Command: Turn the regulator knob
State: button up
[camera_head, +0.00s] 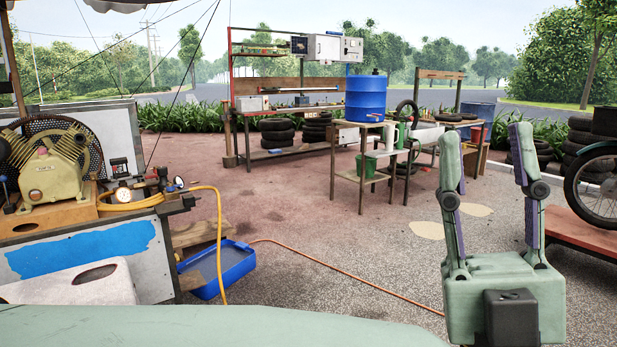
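The compressor (52,165), with a cream pump body and a dark round guard, sits on the cart (130,240) at the left. A white-faced gauge (123,195) stands at the cart's right end, and a second small gauge (179,182) is just right of it. Several small dark fittings cluster around these gauges; I cannot tell which one is the regulator knob. My gripper (484,140) is at the right, fingers pointing up and wide apart, with nothing between them. It is far to the right of the gauges and apart from the cart.
A yellow hose (219,240) loops off the cart's right end. A blue tray (232,266) lies on the ground below, and an orange hose (340,268) crosses the paving. A workbench (290,144), small tables and a blue drum (366,98) stand farther back. The middle ground is mostly clear.

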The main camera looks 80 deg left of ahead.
aim_at(162, 171)
jog(key=u, duration=3.55)
